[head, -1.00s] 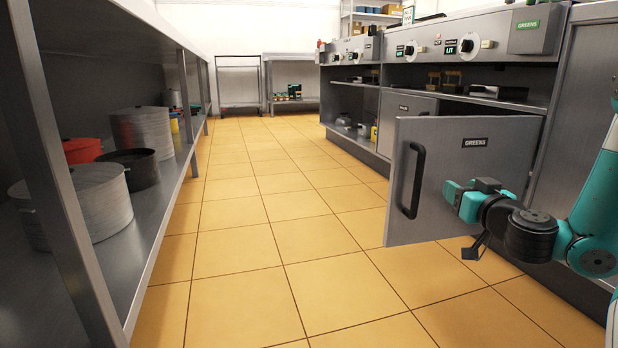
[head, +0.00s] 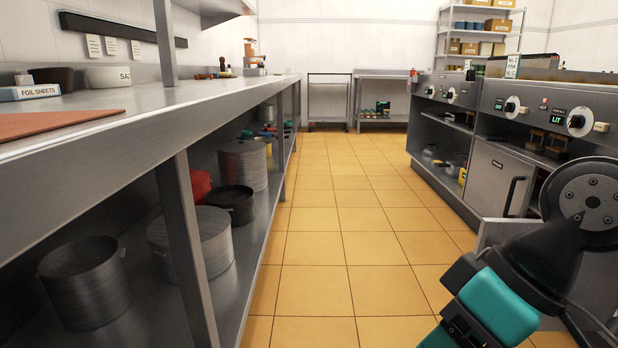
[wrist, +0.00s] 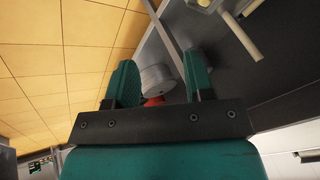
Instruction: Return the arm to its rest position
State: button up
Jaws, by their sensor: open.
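My arm (head: 500,285), teal and black, is folded close in at the lower right of the head view. The fingertips cannot be made out there. In the wrist view my gripper (wrist: 160,77) shows two teal fingers spread apart, with nothing held between them. Beyond the gap, in the distance, are a grey pot (wrist: 156,79) and something red.
A long steel counter (head: 230,92) runs along the left, with pots (head: 85,283) on its lower shelf. The grill units (head: 540,125) line the right. An open steel door (head: 492,236) is partly hidden behind my arm. The tiled aisle (head: 345,220) is clear.

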jog(key=s+d+r+h+p, duration=0.1)
jog(key=s+r+p, duration=0.2)
jog(key=r+p, duration=3.5)
notch_tip(320, 180, up, 2)
jog(key=shift+r+m+g+p, duration=0.25)
jog(key=shift+m+g+p, duration=0.05)
jog(key=shift+g+p, duration=0.1)
jog(key=shift+d, duration=0.1)
jog(key=shift+c, duration=0.5)
